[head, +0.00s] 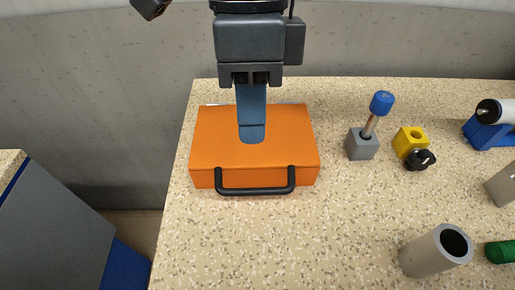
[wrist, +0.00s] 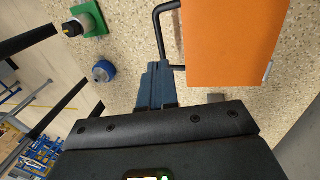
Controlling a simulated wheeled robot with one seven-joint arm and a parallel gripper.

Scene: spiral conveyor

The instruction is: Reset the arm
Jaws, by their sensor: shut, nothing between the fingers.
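My gripper (head: 251,137) is shut and empty, with its blue fingers pointing down over the orange case in the head view. The orange case (head: 218,146) lies closed on the speckled counter, with a black handle (head: 255,190) on its front side. In the wrist view the shut fingers (wrist: 156,75) show beside the orange case (wrist: 232,45) and near its handle (wrist: 160,30). I cannot tell whether the fingertips touch the lid.
Right of the case stand a grey block (head: 362,146) with a blue-topped rod (head: 382,103), a yellow block (head: 408,140) with a black knob (head: 420,160), and a grey hollow cylinder (head: 430,254). A grey-blue cabinet (head: 55,225) stands left.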

